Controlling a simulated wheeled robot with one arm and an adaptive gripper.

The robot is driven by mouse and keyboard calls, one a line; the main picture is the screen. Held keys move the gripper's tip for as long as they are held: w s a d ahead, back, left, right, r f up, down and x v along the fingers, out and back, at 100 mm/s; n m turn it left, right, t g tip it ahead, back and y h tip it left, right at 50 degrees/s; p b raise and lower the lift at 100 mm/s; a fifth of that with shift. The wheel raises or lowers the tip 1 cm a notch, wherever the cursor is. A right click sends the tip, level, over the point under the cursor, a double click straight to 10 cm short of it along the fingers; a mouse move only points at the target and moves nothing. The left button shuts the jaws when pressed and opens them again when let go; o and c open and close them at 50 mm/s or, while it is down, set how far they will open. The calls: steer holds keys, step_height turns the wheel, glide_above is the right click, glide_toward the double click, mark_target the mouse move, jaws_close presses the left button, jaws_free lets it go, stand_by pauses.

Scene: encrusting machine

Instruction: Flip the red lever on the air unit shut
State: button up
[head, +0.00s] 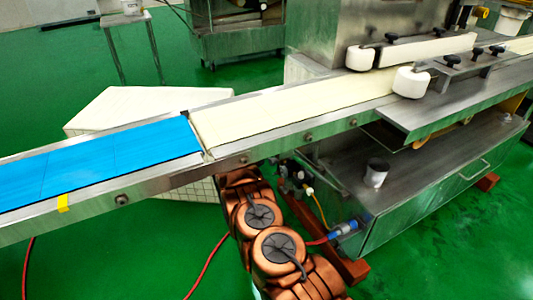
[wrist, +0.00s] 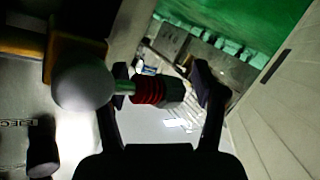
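In the wrist view a red ribbed part (wrist: 148,92) with a dark grey end lies between the fingers of my gripper (wrist: 163,72), nearer the left one. I cannot tell for sure whether this is the red lever. My gripper is open, with a wide gap to the right of the part. A thin greenish stem joins the part to a round white body (wrist: 84,86) at left. In the head view the air unit (head: 296,176) shows small and dark below the conveyor. Its lever cannot be made out there, and my gripper is hidden under the conveyor.
The conveyor (head: 165,184) with its blue and cream belts crosses above my arm. A steel cabinet (head: 420,205) with a blue fitting (head: 343,228) stands at right. A red hose (head: 208,266) runs over the green floor. A pale tiled block (head: 130,108) is behind the conveyor.

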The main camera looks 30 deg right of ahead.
steer(key=shift+w+a, duration=0.1)
steer(key=shift+a, duration=0.15)
steer(key=shift+a+r, duration=0.2)
steer(key=shift+a, duration=0.2)
steer(key=v, duration=0.6)
steer(key=shift+s, duration=0.4)
